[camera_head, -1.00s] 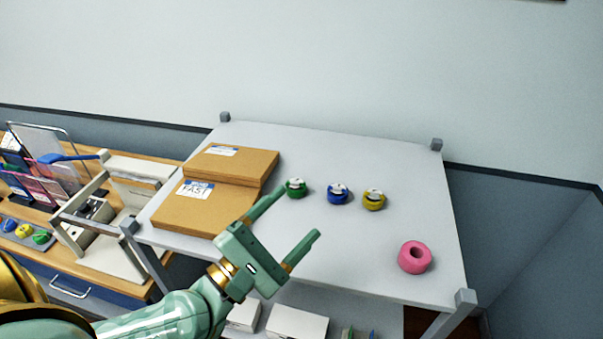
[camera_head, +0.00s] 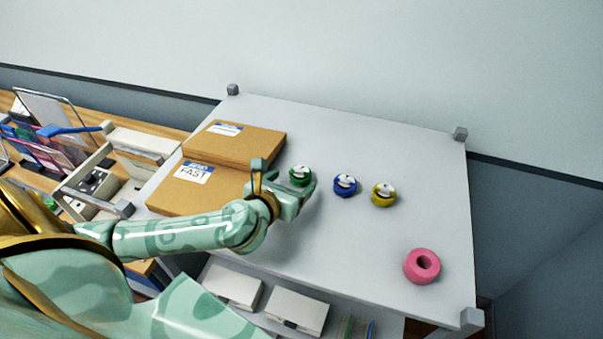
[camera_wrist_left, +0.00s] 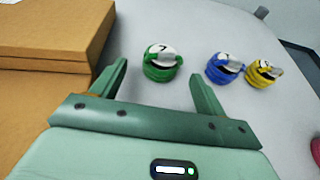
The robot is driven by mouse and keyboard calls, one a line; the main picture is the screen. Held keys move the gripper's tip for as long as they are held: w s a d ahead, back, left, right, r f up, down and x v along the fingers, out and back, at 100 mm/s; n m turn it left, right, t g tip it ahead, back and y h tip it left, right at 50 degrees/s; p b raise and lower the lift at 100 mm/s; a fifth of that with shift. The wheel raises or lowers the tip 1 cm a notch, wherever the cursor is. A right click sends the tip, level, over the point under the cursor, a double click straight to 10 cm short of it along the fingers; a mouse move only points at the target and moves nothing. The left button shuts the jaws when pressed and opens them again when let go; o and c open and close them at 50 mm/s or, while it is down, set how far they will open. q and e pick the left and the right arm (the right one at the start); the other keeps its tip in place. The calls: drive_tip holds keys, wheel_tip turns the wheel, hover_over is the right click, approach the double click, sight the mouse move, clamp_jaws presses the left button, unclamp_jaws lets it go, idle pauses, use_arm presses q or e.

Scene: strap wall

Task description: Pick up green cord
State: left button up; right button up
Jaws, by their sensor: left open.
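The green cord (camera_head: 301,174) is a small coiled bundle with a white label on the grey table, right of the cardboard boxes. In the left wrist view the green cord (camera_wrist_left: 162,63) lies ahead of the gap between my fingers, apart from them. My left gripper (camera_head: 287,172) is open and empty, close to the cord on its near side; it also shows in the left wrist view (camera_wrist_left: 158,78). In the head view the gripper partly covers the cord's lower edge. My right gripper is not in view.
A blue cord (camera_head: 345,184) and a yellow cord (camera_head: 383,194) lie in a row to the right. A pink tape roll (camera_head: 421,266) sits near the right front. Cardboard boxes (camera_head: 233,143) stand close to the left. The table's front middle is clear.

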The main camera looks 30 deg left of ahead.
sight(301, 174)
use_arm(q)
drive_tip(key=x, duration=0.3)
drive_tip(key=p+x, duration=0.1)
drive_tip(key=shift+w+d+r, duration=0.1)
drive_tip(key=shift+w, duration=0.4)
drive_tip(key=shift+w+f, duration=0.25)
drive_tip(key=shift+w, duration=0.15)
drive_tip(key=shift+s, duration=0.15)
drive_tip(key=c, duration=1.1)
